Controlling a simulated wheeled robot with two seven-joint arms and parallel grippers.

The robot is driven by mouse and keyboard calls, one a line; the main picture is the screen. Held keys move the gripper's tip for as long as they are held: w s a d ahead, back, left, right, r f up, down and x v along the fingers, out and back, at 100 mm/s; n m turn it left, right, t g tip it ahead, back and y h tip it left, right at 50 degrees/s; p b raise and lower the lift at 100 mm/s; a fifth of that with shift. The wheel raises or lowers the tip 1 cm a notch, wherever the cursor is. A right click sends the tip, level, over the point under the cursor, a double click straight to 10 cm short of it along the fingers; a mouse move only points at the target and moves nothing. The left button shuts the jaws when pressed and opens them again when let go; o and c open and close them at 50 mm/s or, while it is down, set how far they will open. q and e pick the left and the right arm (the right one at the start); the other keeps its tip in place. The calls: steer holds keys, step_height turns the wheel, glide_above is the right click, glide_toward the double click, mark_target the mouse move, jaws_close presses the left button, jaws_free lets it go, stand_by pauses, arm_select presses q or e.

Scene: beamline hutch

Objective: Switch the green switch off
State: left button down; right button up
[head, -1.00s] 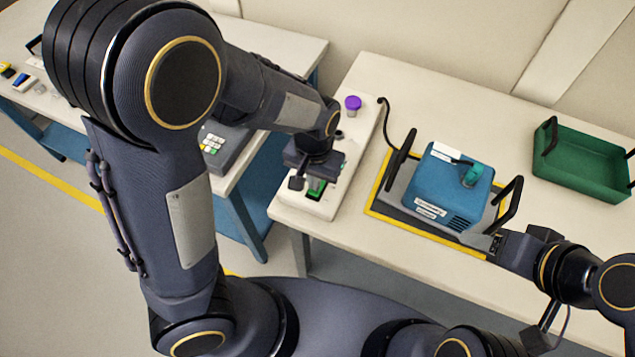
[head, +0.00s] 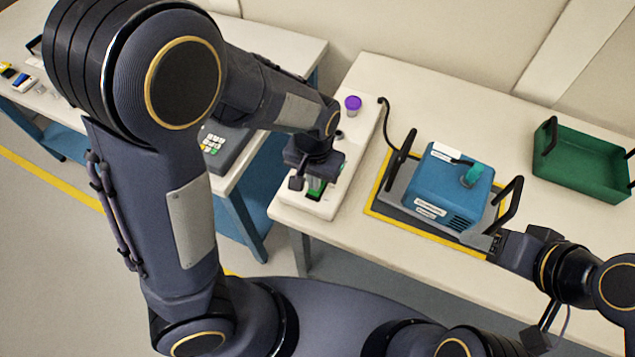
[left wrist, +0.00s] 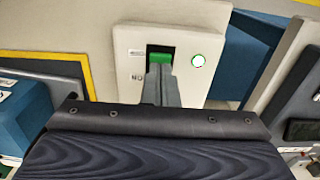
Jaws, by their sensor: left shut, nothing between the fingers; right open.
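The green switch (left wrist: 160,57) is a green rocker in a dark slot on a white panel (left wrist: 125,42). In the head view the switch (head: 316,190) shows partly under my left gripper (head: 312,183). My right gripper (head: 497,240) is open at the near right handle of the blue device's tray.
The white panel also carries a purple knob (head: 353,103). A blue device (head: 450,185) sits on a grey tray with black handles, inside a yellow outline. A green bin (head: 585,165) stands at the right. A grey keypad box (head: 222,150) is on the left table.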

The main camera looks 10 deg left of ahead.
arm_select(q)
steer(key=shift+f+b, duration=0.75)
steer(key=shift+f, duration=0.25)
stand_by(0.4)
steer(key=shift+r, duration=0.1)
step_height(320, 180, up, 7)
steer(key=p, duration=0.6)
steer(key=shift+p, duration=0.4)
steer(key=s+a+r+n+t+h, duration=0.3)
steer(key=s+a+r+t, duration=0.2)
steer(key=s+a+r, duration=0.5)
steer(key=s+r, duration=0.3)
steer(key=shift+s+a+r+n+t+h, duration=0.15)
steer(key=shift+a+n+t+h, duration=0.15)
steer(key=shift+n+h, duration=0.1)
